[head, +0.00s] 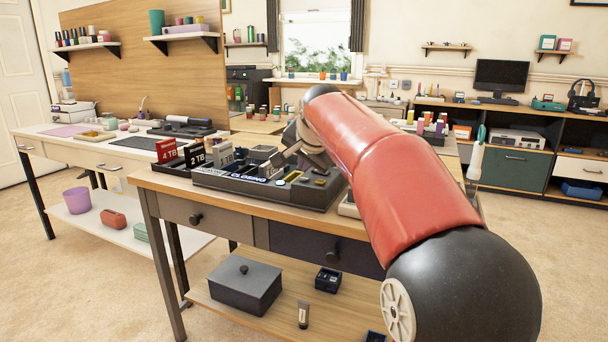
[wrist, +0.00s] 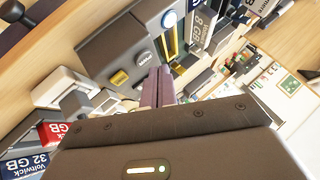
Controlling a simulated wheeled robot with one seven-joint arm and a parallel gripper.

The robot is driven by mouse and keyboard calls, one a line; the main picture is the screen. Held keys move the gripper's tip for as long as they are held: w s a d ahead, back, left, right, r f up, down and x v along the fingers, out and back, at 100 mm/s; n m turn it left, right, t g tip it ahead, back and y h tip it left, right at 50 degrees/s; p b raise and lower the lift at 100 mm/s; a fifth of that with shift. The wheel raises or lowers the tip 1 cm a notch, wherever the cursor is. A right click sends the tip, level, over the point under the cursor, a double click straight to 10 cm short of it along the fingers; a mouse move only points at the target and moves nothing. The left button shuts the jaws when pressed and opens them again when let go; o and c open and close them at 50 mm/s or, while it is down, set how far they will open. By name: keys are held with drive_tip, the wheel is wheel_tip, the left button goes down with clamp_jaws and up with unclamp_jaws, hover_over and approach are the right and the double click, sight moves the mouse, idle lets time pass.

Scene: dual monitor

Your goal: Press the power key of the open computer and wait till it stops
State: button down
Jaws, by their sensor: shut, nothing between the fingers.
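The open computer (head: 320,190) is a low dark grey case on the wooden workbench, with slots, parts and keys on top; its front strip (head: 247,178) seems to read "CLOSING". In the wrist view the computer (wrist: 97,48) shows a pale round key (wrist: 144,58) with dark lettering, probably the power key, and a yellow key (wrist: 119,78) beside it. My gripper (head: 270,171) is over the computer, its fingers together and empty. In the wrist view the fingertips (wrist: 158,74) appear close beside the pale key; I cannot tell whether they touch it.
A red 4 TB box (head: 167,150) and a black 2 TB box (head: 196,156) stand at the computer's left. An 8 GB module (wrist: 200,22) shows near the fingers. A white side table (head: 60,140) stands left. Open floor (head: 95,290) lies in front of it.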

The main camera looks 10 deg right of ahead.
sight(305, 180)
drive_tip(key=shift+r, duration=0.15)
wheel_tip(305, 180, up, 5)
drive_tip(key=p, duration=0.4)
drive_tip(key=shift+p, duration=0.35)
idle(0.4)
drive_tip(key=s+f+n+g, duration=0.1)
drive_tip(key=s+f+n, duration=0.2)
drive_tip(key=s+f, duration=0.4)
drive_tip(key=s+f+n+g, duration=0.1)
drive_tip(key=s+f+n, duration=0.2)
drive_tip(key=s, duration=1.4)
drive_tip(key=s+f+n+g, duration=0.1)
drive_tip(key=s+f+n, duration=0.2)
drive_tip(key=s+f, duration=0.7)
drive_tip(key=s, duration=0.2)
drive_tip(key=shift+s+f+g, duration=0.3)
drive_tip(key=shift+s, duration=0.05)
